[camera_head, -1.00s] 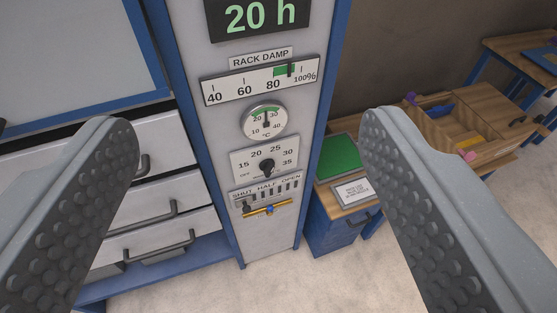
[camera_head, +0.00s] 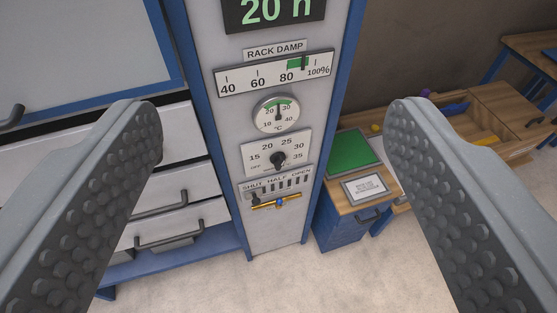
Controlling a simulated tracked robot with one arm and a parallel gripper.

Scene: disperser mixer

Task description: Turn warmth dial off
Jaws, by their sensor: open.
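The warmth dial (camera_head: 278,159) is a small black knob on a white plate marked OFF, 15, 20, 25, 30 and 35. It sits on the grey panel (camera_head: 270,225) between blue posts. Its pointer is too small to read surely. A round °C gauge (camera_head: 277,114) is above it, with a green band at the top. My gripper (camera_head: 273,112) is open and empty. Its two studded grey fingers are at the left and right of the view, with the panel beyond and between them. Neither finger touches the dial.
A RACK DAMP scale (camera_head: 275,73) and a 20 h display (camera_head: 270,12) are above. Drawers (camera_head: 165,186) with handles stand left; a blue cabinet (camera_head: 343,229) stands right.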

